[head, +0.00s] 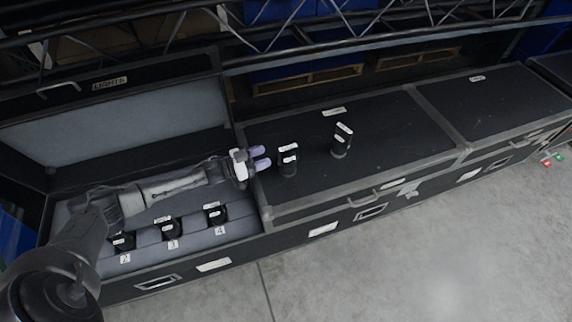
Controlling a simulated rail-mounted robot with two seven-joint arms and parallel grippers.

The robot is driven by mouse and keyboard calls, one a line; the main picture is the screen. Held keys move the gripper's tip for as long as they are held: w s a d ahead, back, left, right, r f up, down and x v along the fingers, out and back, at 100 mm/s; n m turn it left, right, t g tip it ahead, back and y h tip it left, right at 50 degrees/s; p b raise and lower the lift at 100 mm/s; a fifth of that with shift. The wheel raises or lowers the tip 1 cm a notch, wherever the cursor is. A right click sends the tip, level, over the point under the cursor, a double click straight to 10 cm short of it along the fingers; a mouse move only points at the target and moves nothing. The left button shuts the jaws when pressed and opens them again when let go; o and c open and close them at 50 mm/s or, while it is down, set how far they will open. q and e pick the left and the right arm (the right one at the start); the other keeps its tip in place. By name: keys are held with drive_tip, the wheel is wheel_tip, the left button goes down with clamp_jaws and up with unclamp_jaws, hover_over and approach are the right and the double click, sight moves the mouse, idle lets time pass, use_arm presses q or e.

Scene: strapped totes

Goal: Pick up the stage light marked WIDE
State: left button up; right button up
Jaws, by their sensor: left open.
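Two black stage lights with white labels stand on the closed black case lid. The nearer light (288,165) is at the left of the lid, and the other light (340,146) is farther right. Their label text is too small to read, so I cannot tell which is marked WIDE. My left gripper (261,158) reaches in from the left. Its pale purple fingers are open and point at the nearer light, just left of it. I cannot tell whether they touch it. My right gripper is not in view.
The open case (110,165) labelled LIGHTS is at the left, with several lights in numbered foam slots below my left arm. A metal truss (300,45) runs behind the cases. The right part of the closed lids (490,98) is clear.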

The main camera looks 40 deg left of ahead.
sight(286, 148)
use_arm(q)
drive_tip(key=b+x, duration=0.3)
drive_tip(key=x, duration=0.6)
drive_tip(key=shift+w+d, duration=0.2)
drive_tip(key=shift+w, duration=0.1)
drive_tip(key=shift+c, duration=0.3)
drive_tip(key=c, duration=0.7)
clamp_jaws()
drive_tip(key=shift+r, duration=0.15)
